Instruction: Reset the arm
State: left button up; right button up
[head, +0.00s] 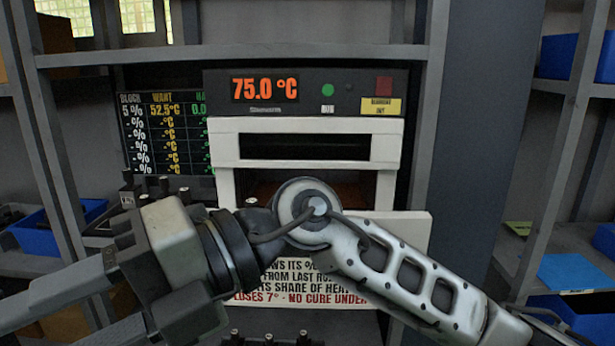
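One of my arms comes in from the lower right and crosses the front of the oven. Its gripper (70,312), my right one, points to the lower left. Its two long grey fingers look apart, with nothing seen between them; their tips are at or past the picture's edge. My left gripper is not in view. The oven (390,155) has a white front and a dark panel reading 75.0 °C in orange, with a green round light and a dark red square. Its lower opening is partly hidden by my arm.
A dark board (165,135) lists block percentages and wanted 52.5 °C. Small dark valve knobs (164,185) stand behind my gripper. A partly hidden sign (300,298) is below the oven. Grey shelves with blue bins (60,225) flank both sides. A shelf post (430,120) stands right of the oven.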

jog(key=w+d+r+m+t+y, duration=0.3)
jog(key=w+d+m+t+y, duration=0.25)
jog(key=w+m+y, duration=0.45)
jog(key=w+d+f+m+t+h, duration=0.35)
jog(key=d+f+m+t, duration=0.2)
jog(key=m+t, duration=0.55)
jog(key=w+d+f+m+t+h, duration=0.35)
jog(key=f+m+t, duration=0.25)
jog(key=m+t, duration=0.5)
jog(key=d+f+m+h+p, duration=0.1)
jog(key=d+f+m+h, duration=0.5)
jog(key=f+h, duration=0.3)
jog(key=s+d+f+m+g+h, duration=0.2)
jog(key=s+d+f+g, duration=0.2)
jog(key=f, duration=0.6)
jog(key=s+d+f+m+g+h, duration=0.2)
jog(key=s+d+f+g, duration=0.2)
jog(key=s+f, duration=0.5)
notch_tip(320, 180, down, 2)
jog(key=shift+s+d+f+m, duration=0.15)
jog(key=shift+s+d+m, duration=0.15)
jog(key=shift+d, duration=0.5)
jog(key=shift+w, duration=0.1)
